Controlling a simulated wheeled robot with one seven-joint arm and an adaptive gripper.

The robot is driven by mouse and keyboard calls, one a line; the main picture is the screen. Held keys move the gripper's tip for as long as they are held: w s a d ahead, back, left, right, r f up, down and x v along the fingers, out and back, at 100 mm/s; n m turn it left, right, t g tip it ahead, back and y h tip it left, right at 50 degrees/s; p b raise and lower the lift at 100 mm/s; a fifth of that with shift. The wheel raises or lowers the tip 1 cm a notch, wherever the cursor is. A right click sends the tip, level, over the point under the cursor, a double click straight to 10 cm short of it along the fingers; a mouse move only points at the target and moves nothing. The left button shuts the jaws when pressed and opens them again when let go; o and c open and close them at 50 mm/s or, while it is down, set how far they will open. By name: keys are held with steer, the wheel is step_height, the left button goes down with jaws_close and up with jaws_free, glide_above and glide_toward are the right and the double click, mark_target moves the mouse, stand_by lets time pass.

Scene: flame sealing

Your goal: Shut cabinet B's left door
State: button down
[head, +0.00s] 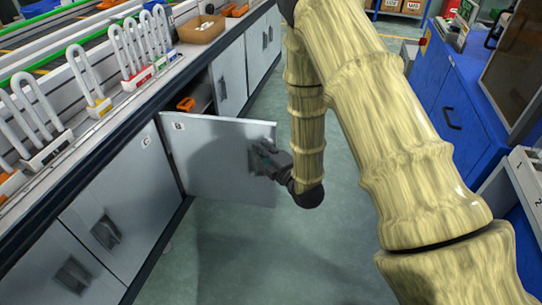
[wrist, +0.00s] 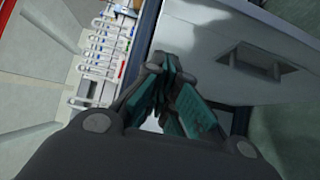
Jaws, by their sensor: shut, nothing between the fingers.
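Cabinet B's left door (head: 215,165) is a light grey panel marked B. It stands swung well out into the aisle, and its outer, labelled face is toward me. My gripper (head: 260,158) is at that face near the free edge, over the dark handle area, which it partly hides. In the wrist view the shut, empty fingers (wrist: 173,95) with teal pads are beside the door panel (wrist: 195,40), and the recessed handle (wrist: 257,61) shows to their right. I cannot tell whether the fingers touch the door.
The open cabinet interior (head: 200,93) shows behind the door, with an orange item (head: 186,104) inside. Cabinet C's door (head: 125,190) is shut nearby. A bench top with racks of white loops (head: 88,80) runs above. A blue cabinet (head: 452,110) stands right; green floor (head: 235,255) is clear.

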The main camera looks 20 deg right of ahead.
mark_target(253, 127)
steer(key=shift+w+d+b, duration=0.1)
steer(key=shift+w+d, duration=0.1)
steer(key=shift+w, duration=0.75)
steer(key=shift+w+d+b, duration=0.15)
steer(key=shift+w+d, duration=0.05)
steer(key=shift+w, duration=0.8)
steer(key=shift+w+d+b, duration=0.1)
steer(key=shift+w+d, duration=0.1)
steer(key=shift+w, duration=0.75)
steer(key=shift+w, duration=0.1)
